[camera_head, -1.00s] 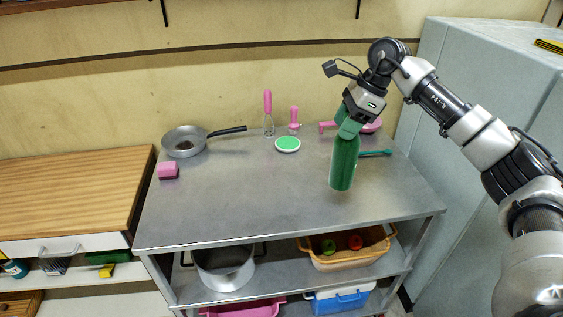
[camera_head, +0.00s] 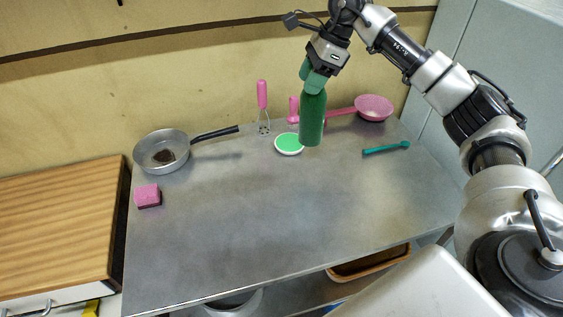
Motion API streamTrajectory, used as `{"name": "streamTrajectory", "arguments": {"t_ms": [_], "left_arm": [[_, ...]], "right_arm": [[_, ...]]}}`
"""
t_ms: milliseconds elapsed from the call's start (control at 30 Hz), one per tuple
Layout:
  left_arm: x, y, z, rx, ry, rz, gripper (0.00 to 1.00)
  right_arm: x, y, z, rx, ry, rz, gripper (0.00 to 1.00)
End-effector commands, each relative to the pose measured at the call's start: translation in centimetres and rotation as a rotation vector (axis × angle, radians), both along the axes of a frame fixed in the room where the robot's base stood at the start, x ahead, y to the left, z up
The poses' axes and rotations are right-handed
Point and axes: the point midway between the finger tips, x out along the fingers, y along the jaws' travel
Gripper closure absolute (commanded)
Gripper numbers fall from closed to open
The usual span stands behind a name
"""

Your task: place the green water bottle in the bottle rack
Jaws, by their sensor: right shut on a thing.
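The green water bottle (camera_head: 312,118) hangs upright from my right gripper (camera_head: 316,77), which is shut on its top end. The bottle appears held above the grey metal table (camera_head: 270,210), toward its back, just right of a round green-and-white item in the picture. My left gripper is not in view. I see no bottle rack in this view.
On the table are a pan (camera_head: 163,152), a pink sponge (camera_head: 147,196), a round green-and-white item (camera_head: 288,144), a pink whisk (camera_head: 262,97), a pink strainer (camera_head: 373,107) and a teal utensil (camera_head: 386,148). The table's middle and front are clear. A wooden-topped cabinet (camera_head: 60,225) stands left.

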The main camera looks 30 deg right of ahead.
Motion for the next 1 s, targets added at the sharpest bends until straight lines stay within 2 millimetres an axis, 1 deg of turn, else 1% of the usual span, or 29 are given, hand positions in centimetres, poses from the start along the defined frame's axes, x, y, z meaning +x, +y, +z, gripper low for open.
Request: {"name": "streamTrajectory", "arguments": {"t_ms": [133, 267, 367, 600, 700, 833, 933, 1000], "left_arm": [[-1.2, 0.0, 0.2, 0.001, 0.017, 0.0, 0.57], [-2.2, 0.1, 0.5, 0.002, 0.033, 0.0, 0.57], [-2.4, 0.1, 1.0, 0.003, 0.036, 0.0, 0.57], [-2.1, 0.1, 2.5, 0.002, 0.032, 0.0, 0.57], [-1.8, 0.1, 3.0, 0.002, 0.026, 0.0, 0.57], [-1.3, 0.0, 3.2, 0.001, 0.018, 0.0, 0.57], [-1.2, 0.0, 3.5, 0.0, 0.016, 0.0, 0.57], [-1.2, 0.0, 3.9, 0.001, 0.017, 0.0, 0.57]], "right_arm": [[-0.1, 0.6, -0.2, 0.0, -0.001, 0.003, 1.0], [-0.5, 2.3, -1.2, -0.001, 0.001, 0.004, 1.0], [-0.8, 4.0, -2.1, -0.001, -0.001, 0.005, 1.0], [-1.7, 8.8, -4.9, 0.0, 0.001, 0.005, 1.0], [-1.9, 10.3, -5.9, 0.002, 0.0, 0.004, 1.0], [-2.1, 11.3, -6.6, 0.001, -0.002, 0.001, 1.0], [-2.1, 11.5, -7.2, 0.002, -0.001, 0.0, 1.0], [-2.2, 11.5, -8.2, 0.001, 0.002, -0.001, 1.0]]}}
